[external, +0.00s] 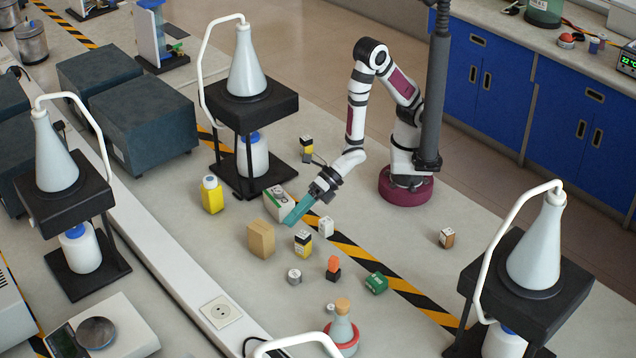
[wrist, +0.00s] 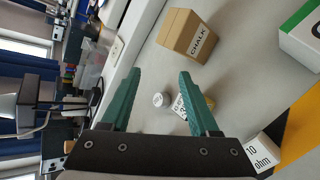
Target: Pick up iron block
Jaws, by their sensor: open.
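No block can be clearly read as iron. A small grey metal cylinder (external: 294,277) stands on the bench and also shows in the wrist view (wrist: 160,99), between my fingers but farther off. A small black-and-yellow block with a white top (external: 303,243) stands near it; in the wrist view, a labelled block (wrist: 180,106) is partly hidden by my right finger. A brown-and-white block (external: 447,238) sits apart at the right. My gripper (external: 297,211) has teal fingers, spread open and empty in the wrist view (wrist: 160,74), above the bench beside the green-and-white box.
A chalk box (external: 261,239) (wrist: 187,36), a green-and-white box (external: 278,203) and a white block (external: 326,227) stand close to my gripper. An orange-and-black item (external: 333,268) and a green block (external: 376,283) are nearer the camera. The bench right of the striped tape is mostly clear.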

